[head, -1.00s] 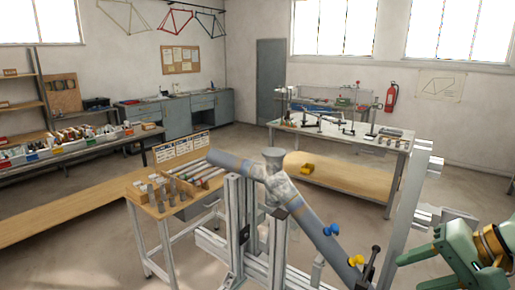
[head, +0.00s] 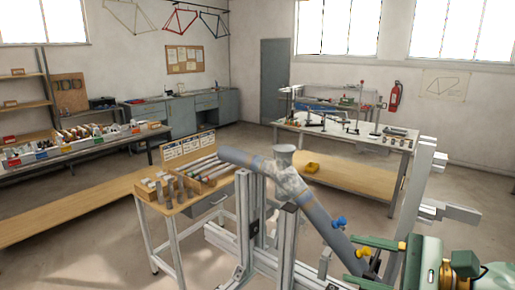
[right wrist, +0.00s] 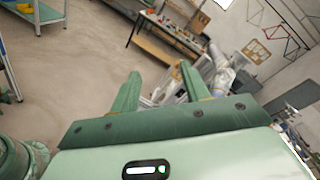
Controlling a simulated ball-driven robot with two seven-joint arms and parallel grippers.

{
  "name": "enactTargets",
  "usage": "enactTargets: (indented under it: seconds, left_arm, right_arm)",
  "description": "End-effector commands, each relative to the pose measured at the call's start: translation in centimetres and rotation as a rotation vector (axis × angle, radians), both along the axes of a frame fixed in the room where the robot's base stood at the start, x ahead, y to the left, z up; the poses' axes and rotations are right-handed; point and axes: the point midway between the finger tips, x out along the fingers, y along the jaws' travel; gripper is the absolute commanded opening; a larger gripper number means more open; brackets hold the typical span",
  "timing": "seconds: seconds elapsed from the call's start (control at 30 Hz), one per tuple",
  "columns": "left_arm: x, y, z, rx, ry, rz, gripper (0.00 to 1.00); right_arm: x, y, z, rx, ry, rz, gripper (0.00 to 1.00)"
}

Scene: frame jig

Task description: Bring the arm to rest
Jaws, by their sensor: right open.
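My right gripper (head: 353,258) is at the lower right of the head view, fingers pointing left. It is open, and nothing shows between its fingers. In this picture the fingers overlap the lower end of the grey tube (head: 322,219) on the frame jig (head: 250,215); I cannot tell whether they touch. The right wrist view shows the two green fingers (right wrist: 158,82) spread apart, with the jig and tube beyond, partly hidden by them. My left gripper is not in view.
The jig's upright profile (head: 415,210) stands just behind my right gripper. A small bench with tubes (head: 190,200) is left of the jig. A worktable (head: 345,133) stands behind. Open floor (head: 465,190) lies at the right.

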Motion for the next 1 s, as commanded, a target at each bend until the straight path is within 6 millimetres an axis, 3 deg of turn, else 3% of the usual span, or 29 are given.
enactTargets:
  seconds: [0.13,0.2,0.27,0.37,0.43,0.5,0.67,0.7,0.87,1.0]
  left_arm:
    - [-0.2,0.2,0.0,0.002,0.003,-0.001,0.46]
    - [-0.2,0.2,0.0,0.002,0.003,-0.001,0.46]
    - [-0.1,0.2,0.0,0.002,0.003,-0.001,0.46]
    - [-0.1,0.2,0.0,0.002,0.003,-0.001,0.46]
    - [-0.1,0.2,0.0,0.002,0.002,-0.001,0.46]
    - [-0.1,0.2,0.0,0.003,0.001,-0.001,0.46]
    - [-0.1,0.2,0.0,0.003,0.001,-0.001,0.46]
    - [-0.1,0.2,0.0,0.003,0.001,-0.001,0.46]
    - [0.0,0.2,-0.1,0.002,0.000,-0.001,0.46]
    - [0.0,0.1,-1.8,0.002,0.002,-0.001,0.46]
  right_arm:
    - [0.8,0.1,2.0,0.536,0.242,-0.143,0.46]
    - [1.7,-1.7,2.0,0.878,0.416,-0.252,0.46]
    - [2.3,-4.2,0.7,1.198,0.580,-0.368,0.46]
    - [2.2,-8.7,-4.3,1.704,0.823,-0.589,0.46]
    - [0.8,-11.0,-8.7,2.004,0.946,-0.751,0.46]
    - [-1.2,-12.4,-12.8,2.248,1.022,-0.902,0.46]
    - [-6.4,-13.3,-19.8,2.638,1.085,-1.211,0.46]
    - [-7.8,-13.3,-21.1,-2.627,-1.048,1.246,0.46]
    - [-13.6,-12.4,-25.8,-2.326,-0.806,1.252,0.46]
    - [-12.3,-11.4,-33.1,-2.256,-0.851,1.276,0.46]
